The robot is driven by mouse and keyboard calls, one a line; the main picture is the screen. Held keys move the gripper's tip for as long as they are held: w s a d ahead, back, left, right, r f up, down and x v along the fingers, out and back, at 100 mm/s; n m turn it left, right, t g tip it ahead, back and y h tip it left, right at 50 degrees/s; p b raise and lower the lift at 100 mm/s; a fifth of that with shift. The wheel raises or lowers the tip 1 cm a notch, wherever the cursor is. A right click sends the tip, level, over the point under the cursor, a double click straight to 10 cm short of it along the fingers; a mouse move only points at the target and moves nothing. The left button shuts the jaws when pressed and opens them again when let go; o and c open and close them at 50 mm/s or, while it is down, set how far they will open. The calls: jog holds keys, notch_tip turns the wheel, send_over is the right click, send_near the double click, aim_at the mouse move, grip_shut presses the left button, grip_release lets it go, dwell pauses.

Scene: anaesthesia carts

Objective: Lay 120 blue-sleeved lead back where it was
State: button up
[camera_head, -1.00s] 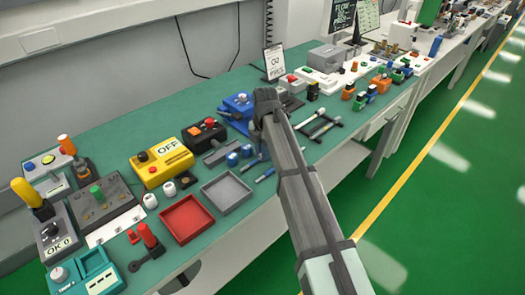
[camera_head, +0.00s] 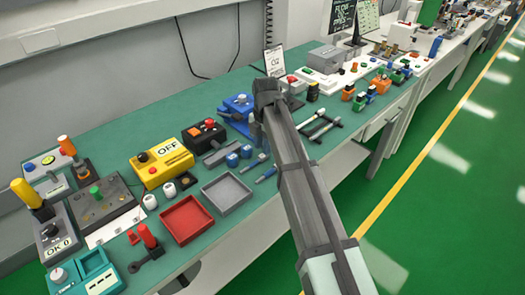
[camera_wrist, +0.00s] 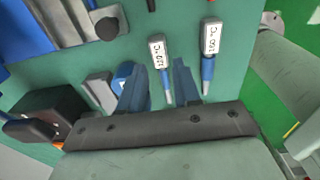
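Two slim leads with white labels and blue sleeves lie side by side on the green bench top. In the wrist view, one lead (camera_wrist: 159,57) lies in line with the gap between my fingers, and the other lead (camera_wrist: 208,48) lies to its right. The labels are small and inverted; the first seems to read 120 and the second 100. The leads also show in the head view, as a nearer lead (camera_head: 265,174) and a farther lead (camera_head: 256,161). My gripper (camera_wrist: 160,85) is open, its two blue fingers apart with nothing gripped, above the bench.
A grey tray (camera_head: 227,207) and a red tray (camera_head: 163,228) stand left of the leads. Blue caps (camera_head: 233,159) and a grey block (camera_head: 215,157) sit close by. A black rack (camera_head: 318,127) is to the right. The yellow OFF box (camera_head: 161,176) is farther left.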

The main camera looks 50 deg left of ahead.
notch_tip(320, 180, up, 9)
jog(key=shift+w, duration=0.25)
jog(key=shift+f, duration=0.1)
dwell(0.5)
